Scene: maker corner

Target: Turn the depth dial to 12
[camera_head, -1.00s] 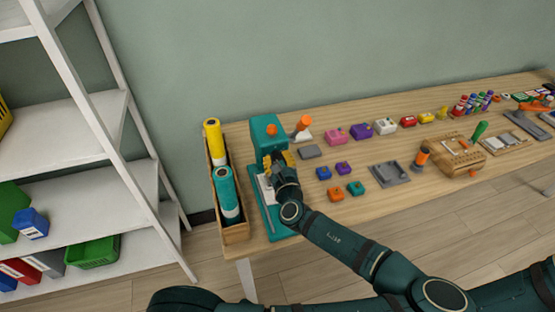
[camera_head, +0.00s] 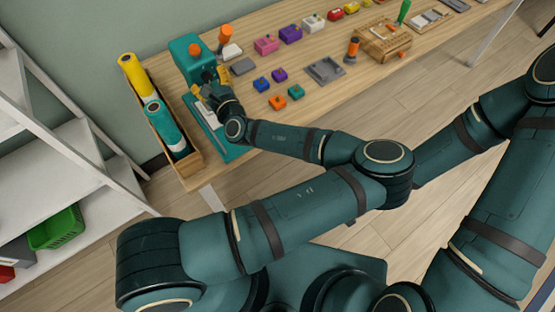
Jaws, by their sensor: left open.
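The teal press-like machine (camera_head: 184,54) stands at the left end of the wooden table, with an orange knob (camera_head: 194,49) on its upper part. A pale plate (camera_head: 205,113) lies on its teal base. My left gripper (camera_head: 213,83), with yellow fingers, is open at the front of the machine, just below its head. The gripper hides part of the machine's front. I cannot make out the depth dial or its numbers, nor whether the fingers touch anything. My right arm shows at the right, but its gripper is out of view.
A wooden bin (camera_head: 188,165) with yellow and teal rolls stands left of the machine. An orange-handled tool (camera_head: 225,36), a grey block (camera_head: 242,66), small coloured blocks and a grey tray (camera_head: 324,71) are to its right. White shelves (camera_head: 75,165) stand at the left.

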